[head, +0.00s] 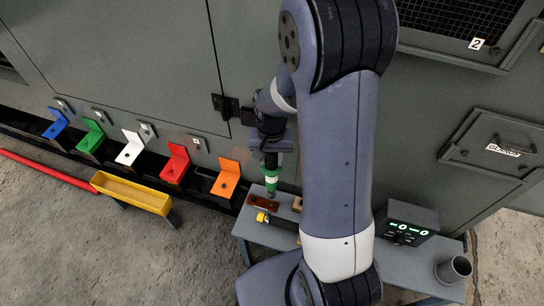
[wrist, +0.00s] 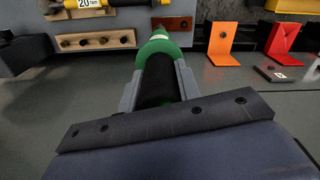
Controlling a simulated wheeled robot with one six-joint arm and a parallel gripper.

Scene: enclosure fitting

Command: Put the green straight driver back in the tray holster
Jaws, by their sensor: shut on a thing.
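The green straight driver (head: 272,178) is held in my gripper (head: 271,157), roughly upright with its green part downward, in the head view. Its lower end is close to the brown block (head: 263,201) on the grey tray (head: 413,272); I cannot tell whether they touch. In the wrist view my gripper (wrist: 158,82) is shut around the dark part of the driver (wrist: 160,46), and the brown block (wrist: 185,23) shows just beyond it. An open grey cup (head: 454,269) stands at the tray's right end; no part is clearly marked as the holster.
A yellow-and-black tool (head: 276,221) lies on the tray beside a tan block with several bolts (wrist: 95,40). A display box (head: 405,226) stands right of my arm. Coloured brackets, including an orange one (head: 226,181), line the enclosure's foot. A yellow bin (head: 132,193) is at left.

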